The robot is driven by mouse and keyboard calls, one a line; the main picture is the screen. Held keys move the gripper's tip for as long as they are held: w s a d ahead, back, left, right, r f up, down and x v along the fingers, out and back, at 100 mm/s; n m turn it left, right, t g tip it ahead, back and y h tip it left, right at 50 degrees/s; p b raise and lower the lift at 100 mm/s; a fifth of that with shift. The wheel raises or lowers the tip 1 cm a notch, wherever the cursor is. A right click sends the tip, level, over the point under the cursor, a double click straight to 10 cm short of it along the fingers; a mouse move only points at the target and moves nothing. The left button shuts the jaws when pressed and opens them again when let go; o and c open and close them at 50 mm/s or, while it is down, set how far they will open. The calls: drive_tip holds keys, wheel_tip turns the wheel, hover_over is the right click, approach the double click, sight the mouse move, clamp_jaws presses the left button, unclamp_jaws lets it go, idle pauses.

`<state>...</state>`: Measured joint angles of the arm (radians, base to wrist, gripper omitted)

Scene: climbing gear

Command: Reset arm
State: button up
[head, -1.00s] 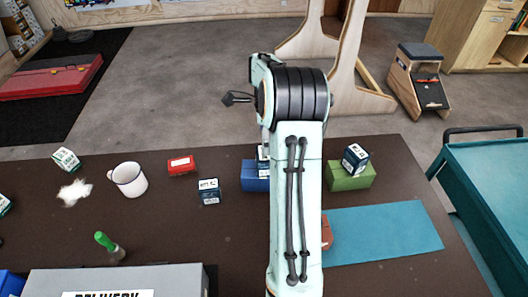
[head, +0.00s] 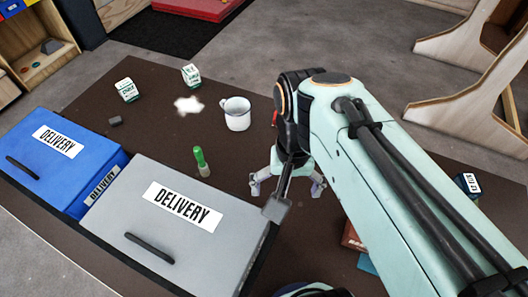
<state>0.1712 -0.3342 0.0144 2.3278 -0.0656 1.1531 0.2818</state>
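My arm reaches in from the lower right of the head view. My gripper (head: 287,190) hangs below the wrist, over the dark table (head: 222,175) and just right of the grey delivery box. Its two fingers are spread apart and nothing shows between them. Part of the gripper is hidden behind a link and the cable of my arm.
A blue delivery box (head: 90,135) and a grey delivery box (head: 222,243) stand along the near edge. A green-capped bottle (head: 200,162), a white mug (head: 237,115), a white clump (head: 188,104) and small cartons (head: 127,90) stand beyond them.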

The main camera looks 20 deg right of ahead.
drive_tip(key=s+a+f+n, duration=0.2)
drive_tip(key=s+a+n, duration=0.1)
drive_tip(key=s+n, duration=0.2)
drive_tip(key=shift+s+a+f+n+y, duration=0.15)
drive_tip(key=shift+s+a+n+y, duration=0.2)
drive_tip(key=shift+s, duration=0.35)
